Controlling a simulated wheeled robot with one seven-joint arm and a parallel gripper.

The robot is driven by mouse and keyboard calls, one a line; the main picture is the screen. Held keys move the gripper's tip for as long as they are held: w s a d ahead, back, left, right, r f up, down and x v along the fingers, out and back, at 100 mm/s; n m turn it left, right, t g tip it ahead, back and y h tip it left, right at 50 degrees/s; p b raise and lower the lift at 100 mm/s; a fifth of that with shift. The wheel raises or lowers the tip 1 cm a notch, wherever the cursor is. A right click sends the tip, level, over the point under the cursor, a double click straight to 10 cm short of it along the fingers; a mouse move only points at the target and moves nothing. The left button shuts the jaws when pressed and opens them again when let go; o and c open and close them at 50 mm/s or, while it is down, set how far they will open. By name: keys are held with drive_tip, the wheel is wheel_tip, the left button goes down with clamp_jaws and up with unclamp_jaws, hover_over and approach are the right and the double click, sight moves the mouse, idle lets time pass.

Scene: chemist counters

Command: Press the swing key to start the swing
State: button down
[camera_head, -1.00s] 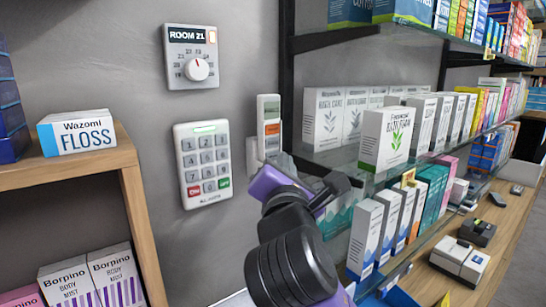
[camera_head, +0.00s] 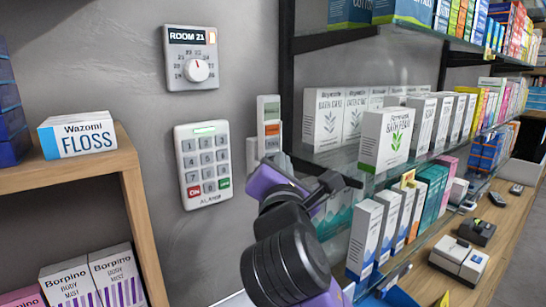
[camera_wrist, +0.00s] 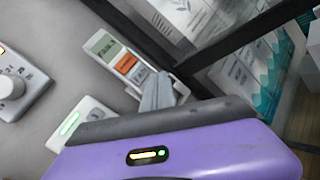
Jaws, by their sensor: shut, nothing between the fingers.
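A slim white remote (camera_head: 268,112) with a small display, an orange key and a grey key sits in a white holder on the wall. It also shows in the wrist view (camera_wrist: 121,59), tilted. In the head view my purple and black wrist hides most of the fingers.
A keypad (camera_head: 204,163) with a lit green bar is on the wall left of the remote, below a room dial (camera_head: 191,57). A wooden shelf (camera_head: 95,170) stands at left. Glass shelves with a black frame (camera_head: 287,75) and many boxes are close at right.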

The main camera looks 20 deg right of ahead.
drive_tip(key=shift+w+a, duration=0.1)
drive_tip(key=shift+w, duration=0.2)
idle(0.4)
drive_tip(key=shift+s, duration=0.15)
idle(0.3)
drive_tip(key=shift+s+d+p, duration=0.2)
drive_tip(key=shift+s+p, duration=0.1)
drive_tip(key=shift+s, duration=0.3)
drive_tip(key=s, duration=0.1)
drive_tip(key=s+d, duration=0.1)
drive_tip(key=s, duration=0.2)
drive_tip(key=shift+s+d+p, duration=0.3)
drive_tip(key=shift+s+p, duration=0.05)
idle(0.7)
